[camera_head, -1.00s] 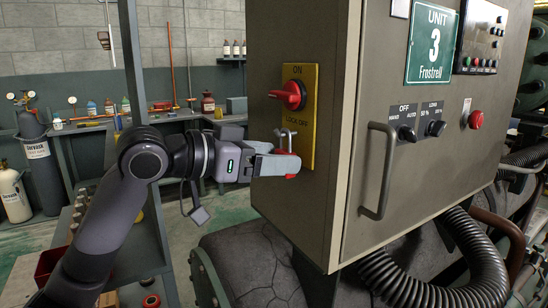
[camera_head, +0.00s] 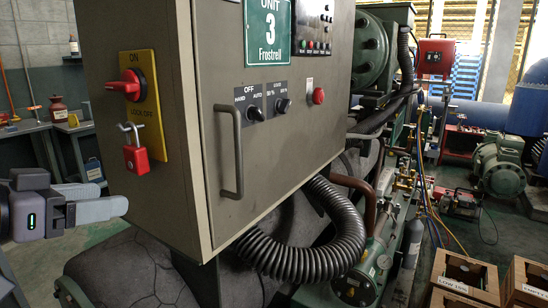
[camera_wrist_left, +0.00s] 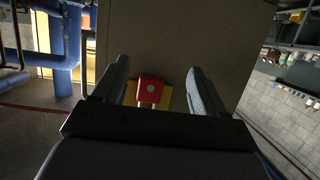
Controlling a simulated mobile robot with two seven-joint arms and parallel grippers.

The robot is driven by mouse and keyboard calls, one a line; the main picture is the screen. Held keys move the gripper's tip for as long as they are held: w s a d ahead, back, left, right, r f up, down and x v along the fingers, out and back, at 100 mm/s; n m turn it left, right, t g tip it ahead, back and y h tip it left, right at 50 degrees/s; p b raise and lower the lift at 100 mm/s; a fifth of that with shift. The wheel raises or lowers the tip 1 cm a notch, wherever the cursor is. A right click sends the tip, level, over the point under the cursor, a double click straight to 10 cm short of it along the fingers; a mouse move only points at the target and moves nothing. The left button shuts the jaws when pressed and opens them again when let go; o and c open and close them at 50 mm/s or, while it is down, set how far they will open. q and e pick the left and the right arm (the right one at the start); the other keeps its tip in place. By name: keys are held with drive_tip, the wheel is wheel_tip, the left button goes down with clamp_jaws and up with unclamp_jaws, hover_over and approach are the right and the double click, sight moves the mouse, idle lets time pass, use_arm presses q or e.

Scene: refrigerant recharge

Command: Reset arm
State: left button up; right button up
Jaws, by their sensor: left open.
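My left gripper (camera_head: 100,202) is open and empty at the left edge of the head view, left of the cabinet and apart from it. A red padlock (camera_head: 136,158) hangs by its shackle at the yellow lockout plate (camera_head: 152,95), below the red rotary switch (camera_head: 130,85). In the left wrist view the padlock (camera_wrist_left: 150,90) shows ahead, between the two open fingers (camera_wrist_left: 157,88) but beyond them. The yellow plate (camera_wrist_left: 165,98) is partly hidden behind it. My right gripper is not in view.
The grey Unit 3 cabinet (camera_head: 270,130) fills the middle, with a handle (camera_head: 230,150) on its door. A black corrugated hose (camera_head: 300,255) runs below it. A bench stands behind at left.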

use_arm(q)
drive_tip(key=s+d+f+n+g+y, duration=0.1)
drive_tip(key=s+f+g+y, duration=0.15)
drive_tip(key=f, duration=0.95)
drive_tip(key=s+d+f+n+g+y, duration=0.1)
drive_tip(key=s+d+f+g, duration=0.15)
drive_tip(key=f, duration=0.85)
drive_tip(key=s+f+n+g+y, duration=0.1)
drive_tip(key=s+f+g+y, duration=0.25)
drive_tip(key=s+f, duration=1.2)
drive_tip(key=w+d+f+t+h+p, duration=0.2)
drive_tip(key=w+d+t+p, duration=0.1)
drive_tip(key=w+t+p, duration=0.2)
drive_tip(key=shift+d+f+t, duration=0.25)
drive_tip(key=shift+f+t, duration=0.15)
drive_tip(key=shift+t, duration=0.15)
